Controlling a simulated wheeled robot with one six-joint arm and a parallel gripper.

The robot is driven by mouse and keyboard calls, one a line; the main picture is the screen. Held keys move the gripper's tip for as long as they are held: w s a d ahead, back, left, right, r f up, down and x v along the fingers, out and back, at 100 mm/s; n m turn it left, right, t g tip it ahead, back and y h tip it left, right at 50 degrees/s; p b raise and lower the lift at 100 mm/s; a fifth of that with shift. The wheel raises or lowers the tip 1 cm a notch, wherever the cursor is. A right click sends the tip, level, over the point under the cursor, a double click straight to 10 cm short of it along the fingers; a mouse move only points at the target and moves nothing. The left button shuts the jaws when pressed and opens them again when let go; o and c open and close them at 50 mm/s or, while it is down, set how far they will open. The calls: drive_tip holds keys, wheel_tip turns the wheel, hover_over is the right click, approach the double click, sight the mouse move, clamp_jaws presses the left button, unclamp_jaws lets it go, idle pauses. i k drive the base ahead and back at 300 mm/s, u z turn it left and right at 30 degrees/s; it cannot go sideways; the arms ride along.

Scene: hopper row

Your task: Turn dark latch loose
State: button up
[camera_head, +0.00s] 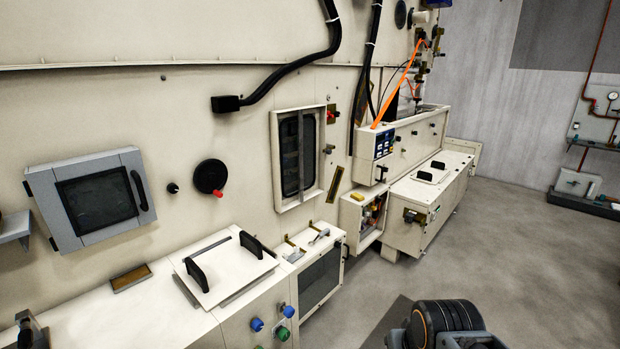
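Several dark fittings show, and I cannot tell which one is the dark latch. A dark latch-like fitting (414,216) sits on the end face of the low cream cabinet at centre right. A small dark handle (382,173) is on the control box beside it. A round black knob with a red tip (209,176) and a smaller black knob (172,188) are on the cream wall at left. A dark jointed part with an orange ring at the bottom right looks like my arm. My gripper's fingers are not visible.
A cream counter (90,318) with a black-handled lid (222,265) runs along the lower left. A grey-framed window door (92,198) is above it. An orange strip (397,83) slants above the control box (383,144). The grey floor (520,250) at right is clear.

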sight(328, 150)
drive_tip(key=z, duration=0.15)
drive_tip(key=i, duration=1.05)
drive_tip(key=z, duration=0.3)
drive_tip(key=i, duration=0.9)
drive_tip(key=u, duration=0.8)
drive_tip(key=i, duration=0.75)
drive_tip(key=u, duration=0.55)
